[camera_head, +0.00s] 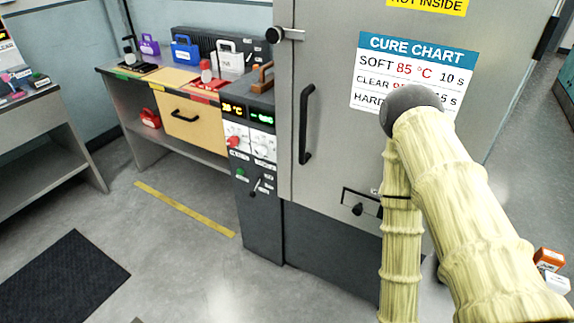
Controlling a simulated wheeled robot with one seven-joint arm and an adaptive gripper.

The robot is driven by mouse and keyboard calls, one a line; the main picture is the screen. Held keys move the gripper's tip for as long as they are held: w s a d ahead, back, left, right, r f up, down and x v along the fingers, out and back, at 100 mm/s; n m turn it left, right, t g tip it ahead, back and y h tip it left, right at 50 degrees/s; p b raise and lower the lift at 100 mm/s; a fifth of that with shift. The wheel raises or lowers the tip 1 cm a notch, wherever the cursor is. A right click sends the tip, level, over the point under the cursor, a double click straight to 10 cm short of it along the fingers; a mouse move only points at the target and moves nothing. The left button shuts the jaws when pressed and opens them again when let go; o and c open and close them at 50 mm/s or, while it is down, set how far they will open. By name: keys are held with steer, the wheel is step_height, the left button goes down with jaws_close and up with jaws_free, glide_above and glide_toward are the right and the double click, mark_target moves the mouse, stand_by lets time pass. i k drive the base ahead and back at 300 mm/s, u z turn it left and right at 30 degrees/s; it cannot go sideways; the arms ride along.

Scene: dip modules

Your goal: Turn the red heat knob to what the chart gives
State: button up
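The red heat knob (234,141) sits at the left of the white face on the dark control column (262,222). Its setting is too small to read. A second dial (262,150) is to its right. Above them are an amber display (232,108) and a green display (262,116), not clearly legible. The cure chart (392,62) on the cabinet door reads SOFT 85 °C 10 s. The CLEAR row shows partly, and my arm hides much of the HARD row. My arm's links cross the right side; my gripper itself is out of view.
The grey cabinet door (335,130) has a black handle (306,125). A bench (125,75) at the left holds purple, blue and white cases and a red tool. A lever (256,188) is below the knobs. The floor (170,265) before the column is clear.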

mark_target(232, 141)
steer(key=z, duration=0.15)
steer(key=k, duration=0.35)
steer(key=u, duration=1.15)
steer(key=i, duration=0.65)
steer(key=u, duration=0.25)
